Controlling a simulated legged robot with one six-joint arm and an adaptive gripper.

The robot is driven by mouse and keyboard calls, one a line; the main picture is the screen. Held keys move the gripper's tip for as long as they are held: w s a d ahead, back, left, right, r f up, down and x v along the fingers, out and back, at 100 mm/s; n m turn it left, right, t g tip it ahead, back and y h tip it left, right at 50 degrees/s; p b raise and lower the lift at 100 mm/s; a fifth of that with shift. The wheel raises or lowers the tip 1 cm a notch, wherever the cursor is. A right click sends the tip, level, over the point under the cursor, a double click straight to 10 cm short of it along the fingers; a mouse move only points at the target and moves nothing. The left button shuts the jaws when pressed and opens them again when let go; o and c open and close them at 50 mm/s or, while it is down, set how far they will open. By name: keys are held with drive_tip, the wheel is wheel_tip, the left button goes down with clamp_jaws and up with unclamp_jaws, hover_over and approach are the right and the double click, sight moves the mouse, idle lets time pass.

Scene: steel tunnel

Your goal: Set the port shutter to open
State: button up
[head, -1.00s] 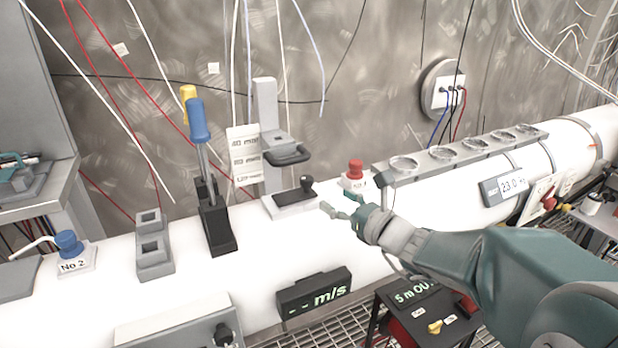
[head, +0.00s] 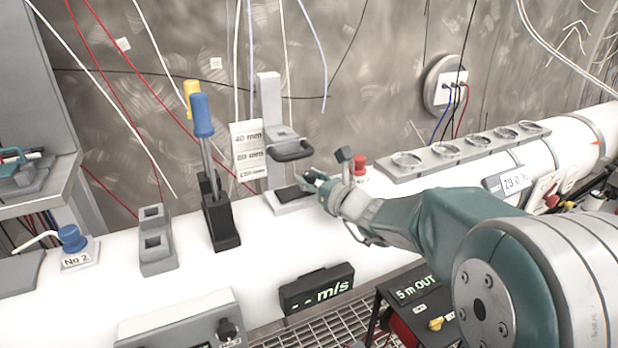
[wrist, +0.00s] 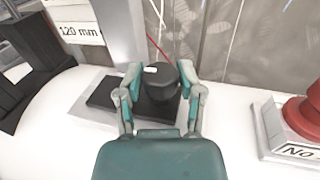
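The port shutter is most likely the dark plate (head: 291,193) with a black knob, on a pale base on top of the white pipe. In the wrist view the knob (wrist: 161,82) stands upright between my fingertips, at the right end of the dark plate (wrist: 112,95). My gripper (head: 316,181) is at the knob, and it also shows in the wrist view (wrist: 161,85). Its fingers are apart, one on each side of the knob, with a small gap at the left; contact at the right is unclear. In the head view my gripper largely hides the knob.
A red button (head: 359,163) stands just right of my gripper. A display (head: 317,290) is in front.

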clamp_jaws()
drive_tip(key=shift+w+d, duration=0.3)
drive_tip(key=shift+d, duration=0.4)
drive_tip(key=shift+w+d, duration=0.25)
drive_tip(key=shift+d, duration=0.45)
drive_tip(key=shift+w+d, duration=0.3)
drive_tip(key=shift+d, duration=0.4)
drive_tip(key=shift+a+r, duration=0.1)
drive_tip(key=shift+o, duration=1.8)
unclamp_jaws()
drive_tip(key=o, duration=0.4)
drive_tip(key=shift+o, duration=0.2)
drive_tip(key=shift+d, duration=0.25)
